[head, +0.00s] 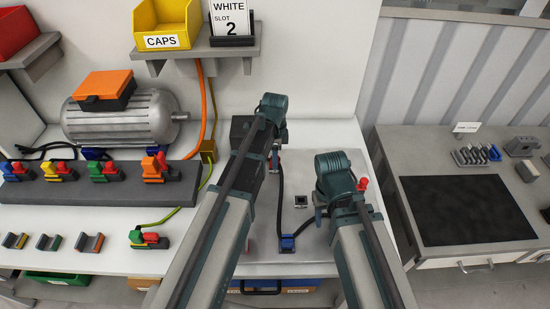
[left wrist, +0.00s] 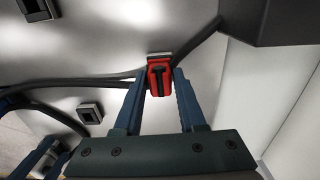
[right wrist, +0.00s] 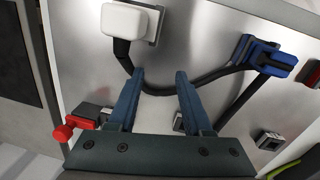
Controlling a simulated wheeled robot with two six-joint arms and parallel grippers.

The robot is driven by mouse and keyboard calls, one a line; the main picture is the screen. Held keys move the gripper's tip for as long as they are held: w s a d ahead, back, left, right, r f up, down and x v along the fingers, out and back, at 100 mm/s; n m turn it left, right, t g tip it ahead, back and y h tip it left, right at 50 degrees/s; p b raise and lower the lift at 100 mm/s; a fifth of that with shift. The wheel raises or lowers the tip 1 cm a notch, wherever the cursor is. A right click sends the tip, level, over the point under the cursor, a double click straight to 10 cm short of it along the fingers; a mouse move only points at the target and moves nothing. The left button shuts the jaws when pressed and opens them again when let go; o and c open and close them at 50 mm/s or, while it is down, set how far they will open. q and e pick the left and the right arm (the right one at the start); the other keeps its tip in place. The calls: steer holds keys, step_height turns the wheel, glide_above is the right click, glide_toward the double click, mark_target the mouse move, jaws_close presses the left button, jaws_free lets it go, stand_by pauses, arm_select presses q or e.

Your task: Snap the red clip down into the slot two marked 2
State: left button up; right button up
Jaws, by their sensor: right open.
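The red clip (left wrist: 160,78) stands at the grey plate, over or beside the dark cable; a small grey piece shows at its far end. My left gripper (left wrist: 160,72) has a finger close against each side of it and appears shut on it. In the head view my left gripper (head: 273,165) hides most of the clip. My right gripper (right wrist: 160,74) is open and empty above the plate near the dark cable (right wrist: 160,92). Empty square slots (left wrist: 90,112) show on the plate, one also in the head view (head: 301,202). No number is legible on them.
A blue clip (head: 287,243) holds the cable near the plate's front. A red knob (right wrist: 62,132) stands beside my right gripper. A card (head: 231,20) reads WHITE SLOT 2. A rack of coloured clips (head: 100,187) lies left; a dark mat (head: 465,210) lies right.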

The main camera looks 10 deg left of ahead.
arm_select(q)
steer(key=o, duration=0.3)
steer(key=shift+o, duration=0.2)
steer(key=shift+r, duration=0.1)
arm_select(e)
steer(key=shift+r, duration=0.1)
arm_select(q)
step_height(320, 180, up, 14)
steer(key=p, duration=1.4)
steer(key=shift+f, duration=0.2)
arm_select(e)
step_height(320, 180, up, 14)
arm_select(q)
steer(key=shift+r, duration=0.1)
step_height(320, 180, up, 5)
steer(key=p, duration=0.4)
steer(key=shift+p, duration=0.4)
arm_select(e)
step_height(320, 180, up, 5)
steer(key=shift+f, duration=0.2)
